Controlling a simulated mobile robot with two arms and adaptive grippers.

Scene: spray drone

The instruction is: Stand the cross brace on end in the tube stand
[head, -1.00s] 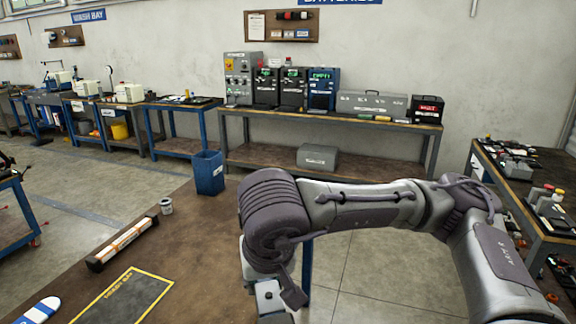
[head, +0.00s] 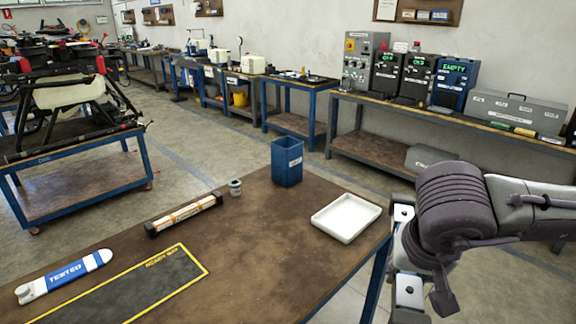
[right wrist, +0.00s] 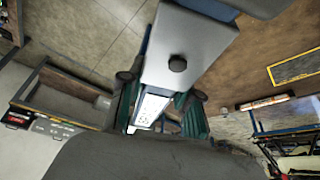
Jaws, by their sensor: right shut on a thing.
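My right gripper (head: 408,252) is at the right of the head view, beyond the table's right edge, its fingers mostly hidden by my wrist. In the right wrist view the gripper (right wrist: 160,103) is shut on a pale grey bar with a black knob, which I take as the cross brace (right wrist: 195,45). Its pale ends (head: 403,213) show in the head view above and below the wrist. A blue open-topped square container with a white label, probably the tube stand (head: 287,163), stands upright at the table's far edge, left of and apart from the gripper. My left gripper is out of view.
On the brown table (head: 290,245) are a white tray (head: 346,217), a small grey cup (head: 235,187), an orange-and-white bar (head: 184,215), a blue-and-white piece (head: 63,277) and a yellow-outlined dark mat (head: 140,300). A drone frame (head: 80,105) sits on a cart at left.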

